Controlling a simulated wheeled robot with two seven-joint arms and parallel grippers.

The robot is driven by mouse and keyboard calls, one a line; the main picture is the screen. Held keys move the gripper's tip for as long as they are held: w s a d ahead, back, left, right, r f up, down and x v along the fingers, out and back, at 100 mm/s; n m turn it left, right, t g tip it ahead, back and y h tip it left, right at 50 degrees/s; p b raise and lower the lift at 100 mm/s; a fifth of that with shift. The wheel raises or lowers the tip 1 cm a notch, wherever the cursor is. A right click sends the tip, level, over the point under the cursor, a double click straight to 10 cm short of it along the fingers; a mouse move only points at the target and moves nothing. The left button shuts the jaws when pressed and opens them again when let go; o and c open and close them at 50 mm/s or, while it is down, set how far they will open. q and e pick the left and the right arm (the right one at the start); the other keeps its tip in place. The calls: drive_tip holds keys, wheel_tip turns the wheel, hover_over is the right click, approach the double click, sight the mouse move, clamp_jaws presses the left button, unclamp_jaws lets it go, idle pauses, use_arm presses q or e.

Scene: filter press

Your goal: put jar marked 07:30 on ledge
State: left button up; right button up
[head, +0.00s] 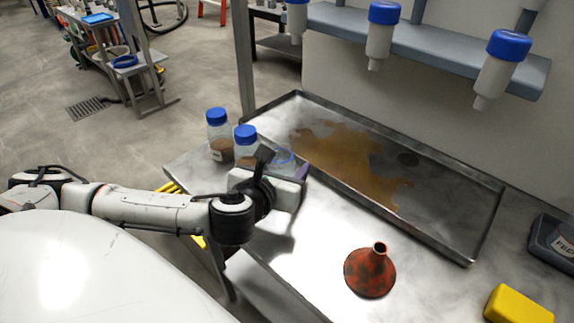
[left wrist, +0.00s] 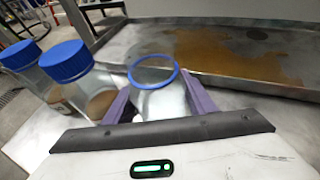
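My left gripper (left wrist: 157,88) has its purple fingers on either side of a clear jar (left wrist: 160,101) with a blue ring at its top. I cannot tell whether the fingers press on it. In the head view this jar (head: 283,158) is partly hidden behind my left gripper (head: 292,170). Two blue-capped jars with brown contents stand to its left, a nearer one (head: 245,145) and a farther one (head: 219,142). They also show in the left wrist view (left wrist: 90,92) (left wrist: 32,72). No time marking is readable. The blue-grey ledge (head: 425,45) runs along the wall. My right gripper is not in view.
A metal tray (head: 470,245) with a brown puddle lies behind the jars. A red funnel (head: 370,272), a yellow block (head: 517,305) and a dark grey device (head: 553,243) sit on the right of the bench. Several white, blue-topped bottles (head: 380,38) are held at the ledge.

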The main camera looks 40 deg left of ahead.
sight(281, 172)
use_arm(q)
drive_tip(key=shift+o, duration=0.9)
drive_tip(key=shift+r, duration=0.25)
drive_tip(key=v, duration=0.6)
drive_tip(key=shift+s+d, duration=0.1)
drive_tip(key=shift+s, duration=0.15)
drive_tip(key=p+v, duration=0.4)
drive_tip(key=p, duration=0.2)
drive_tip(key=shift+r, duration=0.3)
drive_tip(key=shift+s+d+p, duration=0.15)
drive_tip(key=shift+s+p, duration=0.3)
drive_tip(key=shift+s, duration=0.2)
